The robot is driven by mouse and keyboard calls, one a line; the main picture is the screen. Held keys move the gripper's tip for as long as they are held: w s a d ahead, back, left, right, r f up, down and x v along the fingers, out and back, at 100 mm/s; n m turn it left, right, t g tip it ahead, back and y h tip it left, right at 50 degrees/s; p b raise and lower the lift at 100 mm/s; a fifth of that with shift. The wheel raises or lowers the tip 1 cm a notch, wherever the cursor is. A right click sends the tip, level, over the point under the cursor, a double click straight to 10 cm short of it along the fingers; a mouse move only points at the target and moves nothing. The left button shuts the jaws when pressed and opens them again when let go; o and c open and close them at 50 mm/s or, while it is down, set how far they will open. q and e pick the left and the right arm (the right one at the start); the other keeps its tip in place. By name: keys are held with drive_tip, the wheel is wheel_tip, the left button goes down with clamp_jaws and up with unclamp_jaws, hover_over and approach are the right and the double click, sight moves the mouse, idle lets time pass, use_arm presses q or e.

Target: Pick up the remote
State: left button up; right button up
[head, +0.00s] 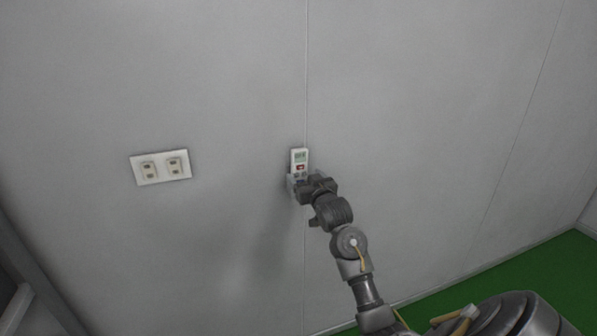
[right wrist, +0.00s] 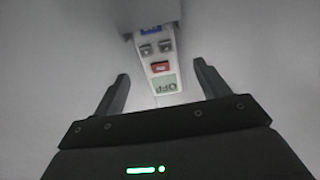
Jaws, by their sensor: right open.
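The remote (head: 299,160) is white, with a small grey-green display and a red button. It sits upright on the grey wall in a holder (head: 291,181), which is mostly hidden behind my gripper in the head view. My right gripper (head: 305,186) is at the lower part of the remote. In the right wrist view the remote (right wrist: 160,68) appears upside down between the two spread fingers of my right gripper (right wrist: 158,88). Neither finger visibly touches it. The holder (right wrist: 150,12) covers the remote's lower end. My left gripper is not in view.
A white double wall outlet (head: 161,167) is on the wall to the left of the remote. The wall (head: 430,110) around the remote is flat and clear. A green floor (head: 510,275) shows at the lower right, and a grey frame (head: 35,280) stands at the lower left.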

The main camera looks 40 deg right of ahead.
sight(301, 169)
drive_tip(key=shift+w+d+r+p, duration=0.2)
drive_tip(key=shift+w+r+p, duration=0.05)
drive_tip(key=shift+w+p, duration=0.15)
drive_tip(key=p+x, duration=0.1)
drive_tip(key=x, duration=0.2)
drive_tip(key=shift+w+d+p, duration=0.1)
drive_tip(key=shift+w+p, duration=0.15)
drive_tip(key=shift+p, duration=0.05)
drive_tip(key=shift+w+d+f, duration=0.1)
drive_tip(key=shift+w+f, duration=0.05)
drive_tip(key=shift+w, duration=0.2)
drive_tip(key=c, duration=1.1)
